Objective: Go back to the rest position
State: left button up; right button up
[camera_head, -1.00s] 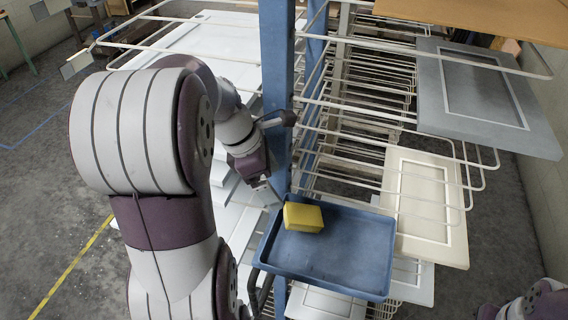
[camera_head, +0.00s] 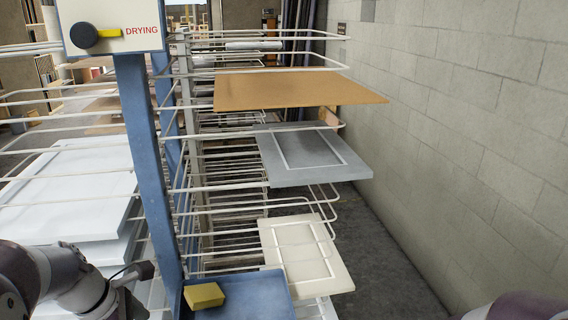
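My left arm comes in at the lower left. My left gripper (camera_head: 138,290) is near the bottom edge, left of the blue post, and its fingers are too small and cut off to read. A yellow sponge-like block (camera_head: 204,296) lies in the blue tray (camera_head: 262,291), apart from the gripper. Only a purple and grey part of my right arm shows at the bottom right corner; my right gripper is out of the frame.
A blue post (camera_head: 150,170) carries a box marked DRYING (camera_head: 118,28) with a black knob. Wire racks on both sides hold white panels (camera_head: 70,185), a brown board (camera_head: 290,90), a grey door (camera_head: 312,156) and a cream door (camera_head: 303,253). A block wall (camera_head: 460,130) stands at the right.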

pick_arm(q)
jog(key=s+d+f+m+y, duration=0.15)
jog(key=d+f+m, duration=0.25)
jog(key=m, duration=0.7)
jog(key=s+d+f+m+y, duration=0.1)
jog(key=d+f+m+y, duration=0.3)
jog(key=m, duration=0.8)
notch_tip(320, 180, down, 19)
jog(key=s+d+g+h+b, duration=0.1)
jog(key=s+h+b, duration=0.1)
jog(key=b, duration=1.6)
jog(key=shift+d+m, duration=0.2)
jog(key=shift+m, duration=0.1)
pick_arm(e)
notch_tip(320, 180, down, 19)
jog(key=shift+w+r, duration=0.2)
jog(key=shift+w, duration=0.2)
pick_arm(q)
jog(key=shift+s, duration=0.1)
